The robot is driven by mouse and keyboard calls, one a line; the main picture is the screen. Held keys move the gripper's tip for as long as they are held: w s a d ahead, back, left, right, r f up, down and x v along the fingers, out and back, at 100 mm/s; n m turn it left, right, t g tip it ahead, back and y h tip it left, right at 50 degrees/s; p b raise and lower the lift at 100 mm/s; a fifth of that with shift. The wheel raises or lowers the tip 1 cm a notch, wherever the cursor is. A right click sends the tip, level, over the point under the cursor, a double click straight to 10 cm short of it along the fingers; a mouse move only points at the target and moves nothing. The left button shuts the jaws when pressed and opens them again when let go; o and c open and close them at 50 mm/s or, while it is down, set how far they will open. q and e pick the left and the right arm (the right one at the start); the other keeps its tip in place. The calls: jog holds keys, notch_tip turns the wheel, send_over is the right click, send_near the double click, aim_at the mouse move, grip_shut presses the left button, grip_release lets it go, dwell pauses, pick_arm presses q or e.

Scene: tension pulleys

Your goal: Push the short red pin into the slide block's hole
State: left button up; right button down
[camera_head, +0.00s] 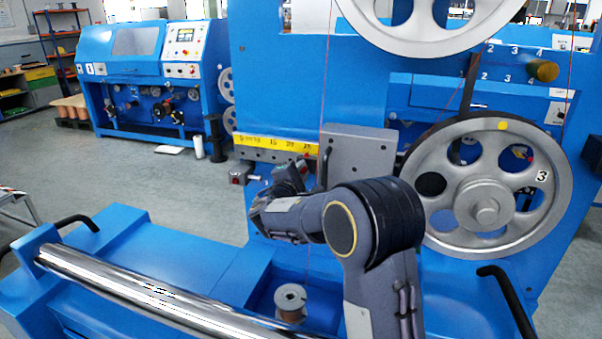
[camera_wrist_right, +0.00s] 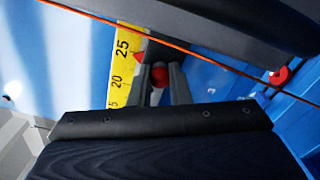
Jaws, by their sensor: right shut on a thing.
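My right gripper (camera_head: 288,180) is in front of the machine, just below the yellow scale and left of the grey slide block (camera_head: 370,150). In the right wrist view its two fingers (camera_wrist_right: 160,85) are closed around the round red head of the short red pin (camera_wrist_right: 160,75). A large dark grey body, which looks like the slide block (camera_wrist_right: 225,25), fills the upper right there. The pin's shank and the block's hole are hidden, so I cannot tell how they line up. My left gripper is not in view.
The yellow scale (camera_head: 270,143) runs along the rail, with a red pointer (camera_wrist_right: 138,57) beside it. An orange wire (camera_wrist_right: 115,20) crosses above the fingers. Another red knob (camera_wrist_right: 279,76) is at right. A spoked pulley (camera_head: 490,230) stands right of my arm; a spool (camera_head: 290,300) sits below.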

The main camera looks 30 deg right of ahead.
jog(key=shift+w+d, duration=0.1)
jog(key=shift+d, duration=0.1)
dwell(0.6)
jog(key=c, duration=1.3)
grip_release()
jog(key=shift+w, duration=0.1)
jog(key=shift+b+v, duration=1)
jog(key=shift+v, duration=2.95)
